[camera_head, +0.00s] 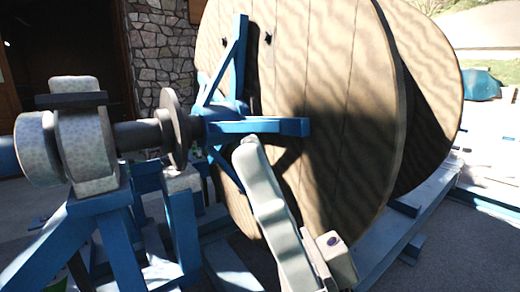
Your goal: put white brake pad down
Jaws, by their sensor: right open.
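My right arm comes up from the bottom, and my right gripper (248,146) is at its upper end, in front of the reel's lower left face. The gripper is open, and I see nothing held in it. Its tip overlaps the area just below a blue bar in the picture; I cannot tell whether they touch. I cannot make out the white brake pad for certain. My left gripper is not in view.
A large wooden cable reel (345,70) fills the middle and right. Its shaft (137,134) runs left through a dark disc (173,125) to a grey bearing block (88,140) on a blue stand (75,235). Blue arms (262,126) spread over the reel's face. A stone wall (160,50) stands behind.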

